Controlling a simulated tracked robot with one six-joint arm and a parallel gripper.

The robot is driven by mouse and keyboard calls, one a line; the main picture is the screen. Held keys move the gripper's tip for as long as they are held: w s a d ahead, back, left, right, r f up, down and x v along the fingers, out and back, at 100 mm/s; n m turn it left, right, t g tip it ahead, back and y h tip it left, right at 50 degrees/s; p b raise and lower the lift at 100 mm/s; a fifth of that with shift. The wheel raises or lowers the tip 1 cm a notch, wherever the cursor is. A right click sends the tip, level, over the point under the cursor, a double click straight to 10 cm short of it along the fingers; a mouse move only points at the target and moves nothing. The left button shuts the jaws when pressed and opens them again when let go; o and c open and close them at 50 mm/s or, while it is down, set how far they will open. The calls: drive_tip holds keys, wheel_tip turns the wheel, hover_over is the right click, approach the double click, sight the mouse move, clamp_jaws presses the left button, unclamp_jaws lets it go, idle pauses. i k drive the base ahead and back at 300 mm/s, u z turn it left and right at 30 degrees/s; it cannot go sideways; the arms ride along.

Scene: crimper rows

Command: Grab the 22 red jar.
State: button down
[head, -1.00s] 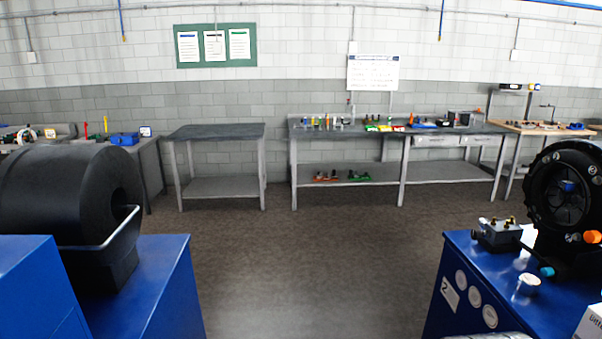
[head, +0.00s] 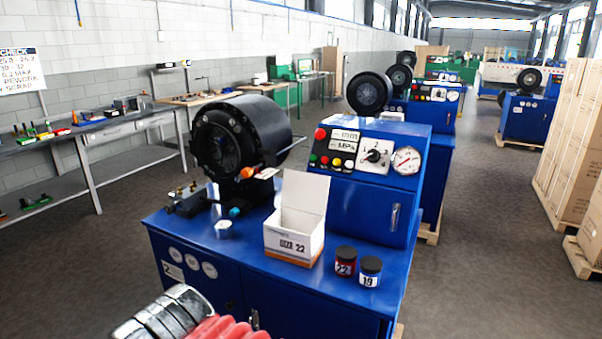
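The 22 red jar (head: 345,261) stands upright on the blue machine's top (head: 240,246), near its right front edge. It is a small jar with a dark lid, a red body and the number 22 on its label. An open white box (head: 294,238) marked 22 stands to the left of the red jar. My gripper is not in view.
The black crimper head (head: 240,140) and the control panel (head: 365,152) rise behind the jars. Ribbed silver and red pieces (head: 170,312) show at the bottom edge. Stacked cartons (head: 570,150) stand right. Floor is clear between machine and cartons.

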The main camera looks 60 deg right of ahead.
sight(346, 256)
drive_tip(key=z, duration=1.45)
drive_tip(key=k, duration=0.3)
drive_tip(key=z, duration=0.4)
drive_tip(key=i, duration=0.5)
drive_tip(key=u, duration=0.05)
